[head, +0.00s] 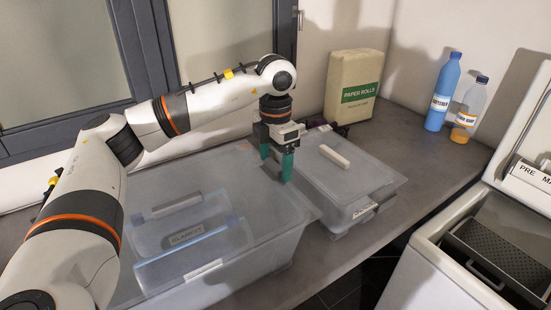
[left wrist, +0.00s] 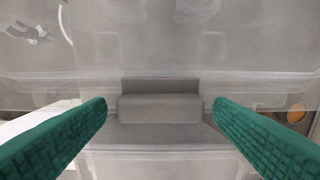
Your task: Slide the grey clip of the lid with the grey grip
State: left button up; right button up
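The lid with the grey grip (head: 177,205) covers the large translucent bin on the left. A second, smaller bin to its right has a lid with a cream grip (head: 333,156). My left gripper (head: 278,165) points down at the right edge of the large lid, near the gap between the bins. Its green fingers are open and apart. In the left wrist view, a grey block that looks like the clip (left wrist: 160,101) lies between and beyond the fingertips, with no finger touching it in that view. In the head view the fingers hide the clip. My right gripper is not in view.
A paper rolls pack (head: 354,85), a blue bottle (head: 443,92) and an orange-based bottle (head: 469,110) stand at the back. An open toploader (head: 415,270) stands at the right. The grey counter (head: 415,135) is bare beside the small bin. A dark object (head: 320,123) lies behind the small bin.

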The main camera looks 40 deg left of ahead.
aim_at(275, 164)
pick_arm(q)
jog(key=shift+s+r, duration=0.1)
notch_tip(275, 164, up, 12)
jog(key=shift+p, duration=0.3)
dwell(0.7)
